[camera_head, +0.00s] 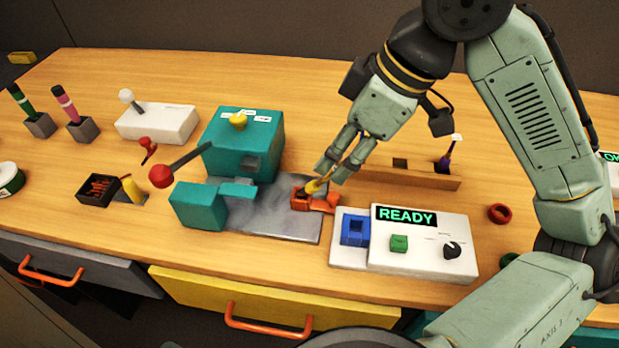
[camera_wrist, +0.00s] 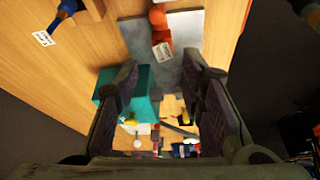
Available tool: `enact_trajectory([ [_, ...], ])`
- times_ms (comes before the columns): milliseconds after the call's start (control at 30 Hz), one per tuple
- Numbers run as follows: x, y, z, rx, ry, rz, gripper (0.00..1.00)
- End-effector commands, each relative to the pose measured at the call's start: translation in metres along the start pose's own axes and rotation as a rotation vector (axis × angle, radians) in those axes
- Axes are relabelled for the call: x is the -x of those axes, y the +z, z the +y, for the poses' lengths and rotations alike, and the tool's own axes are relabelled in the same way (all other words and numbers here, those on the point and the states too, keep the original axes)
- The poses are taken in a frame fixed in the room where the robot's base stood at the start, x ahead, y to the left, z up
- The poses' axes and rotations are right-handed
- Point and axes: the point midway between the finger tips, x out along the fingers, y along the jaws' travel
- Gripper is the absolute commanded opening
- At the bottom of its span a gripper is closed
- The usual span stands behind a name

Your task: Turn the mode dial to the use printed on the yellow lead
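The white panel with the READY display (camera_head: 407,217) carries a black dial (camera_head: 452,250) with small marks around it, too small to read. A yellow lead (camera_head: 316,185) stands at an orange block (camera_head: 301,198) on the grey plate. A white printed tag (camera_wrist: 162,52) shows beside the orange parts (camera_wrist: 158,18) in the wrist view; its print is not legible. My gripper (camera_head: 332,172) is just above and right of the yellow lead. In the wrist view its fingers (camera_wrist: 160,85) are apart, with nothing clearly held between them.
A teal machine (camera_head: 222,165) with a yellow knob and a red-ended lever stands left of my gripper. A red ring (camera_head: 500,213) lies right.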

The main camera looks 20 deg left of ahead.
Motion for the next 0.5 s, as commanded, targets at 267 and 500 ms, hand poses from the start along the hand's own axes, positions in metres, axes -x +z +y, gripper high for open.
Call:
enact_trajectory([
  [267,-0.026,0.001,-0.001,0.000,0.000,0.002,0.36],
  [500,-0.060,0.005,-0.004,0.000,-0.002,0.002,0.36],
])
